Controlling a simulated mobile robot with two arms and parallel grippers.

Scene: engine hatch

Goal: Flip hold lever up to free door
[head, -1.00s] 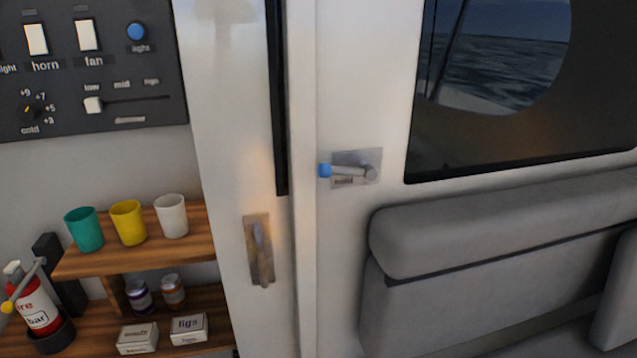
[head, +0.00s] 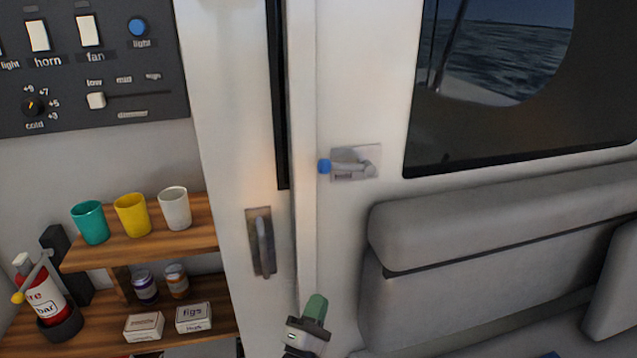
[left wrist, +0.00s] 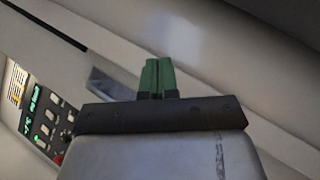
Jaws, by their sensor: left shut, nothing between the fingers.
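The hold lever (head: 348,167) is on a metal plate on the white wall, right of the door edge. It lies about level, its blue knob (head: 324,166) pointing left. The white door (head: 235,120) stands left of it, with a metal handle (head: 263,245) on a plate. My left gripper (head: 316,304) is at the bottom middle of the head view, well below the lever. Its green fingers (left wrist: 157,76) are together and empty in the left wrist view. The lever cannot be made out in that view. My right gripper is not in view.
A grey cushioned seat (head: 480,290) fills the lower right, below a dark window (head: 520,80). At left are a switch panel (head: 90,65) and wooden shelves (head: 150,243) with cups, jars and boxes. A fire extinguisher (head: 40,295) stands at far left.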

